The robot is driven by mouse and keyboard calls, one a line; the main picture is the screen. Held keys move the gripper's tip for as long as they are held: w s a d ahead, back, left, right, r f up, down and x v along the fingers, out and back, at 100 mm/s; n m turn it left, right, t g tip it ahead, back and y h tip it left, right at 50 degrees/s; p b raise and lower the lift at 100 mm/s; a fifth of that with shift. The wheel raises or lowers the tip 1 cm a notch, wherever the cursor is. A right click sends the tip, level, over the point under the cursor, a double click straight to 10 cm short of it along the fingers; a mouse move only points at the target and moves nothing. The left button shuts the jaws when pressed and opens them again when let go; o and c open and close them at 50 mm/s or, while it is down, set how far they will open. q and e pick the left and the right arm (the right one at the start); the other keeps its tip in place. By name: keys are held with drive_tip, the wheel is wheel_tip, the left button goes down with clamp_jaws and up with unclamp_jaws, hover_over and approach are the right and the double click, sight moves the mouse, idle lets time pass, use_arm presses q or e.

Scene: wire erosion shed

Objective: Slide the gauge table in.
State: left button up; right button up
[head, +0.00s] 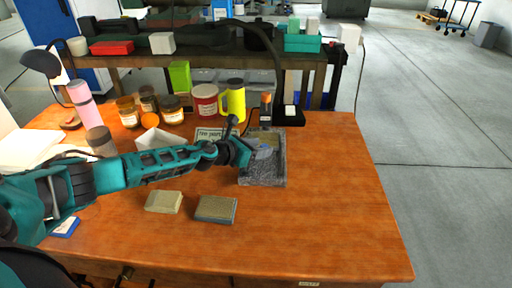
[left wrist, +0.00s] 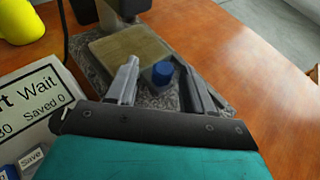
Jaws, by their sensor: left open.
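The gauge stand has a speckled grey granite base (head: 263,180) on the wooden table. A flat beige plate lies on it, which I take to be the gauge table (left wrist: 128,43). A blue knob (left wrist: 162,73) stands at the near side of this plate. My left gripper (head: 258,150) reaches over the granite base from the left. In the left wrist view its two fingers (left wrist: 160,80) are apart, with the blue knob between and slightly beyond them. I cannot tell whether either finger touches it. The arm and gripper hide part of the base. My right gripper is not in view.
A display panel (head: 209,133) stands left of the base, beside a white box (head: 158,139). Two blocks, one beige (head: 163,202) and one grey-topped (head: 216,208), lie in front. The wooden table (head: 340,190) is clear to the right.

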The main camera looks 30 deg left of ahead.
use_arm(q)
drive_tip(key=shift+s+a+r, duration=0.15)
drive_tip(key=shift+s+r, duration=0.05)
drive_tip(key=shift+s, duration=0.25)
drive_tip(key=v, duration=1.1)
drive_tip(key=shift+s+r, duration=0.2)
drive_tip(key=shift+s, duration=0.15)
drive_tip(key=shift+a, duration=0.15)
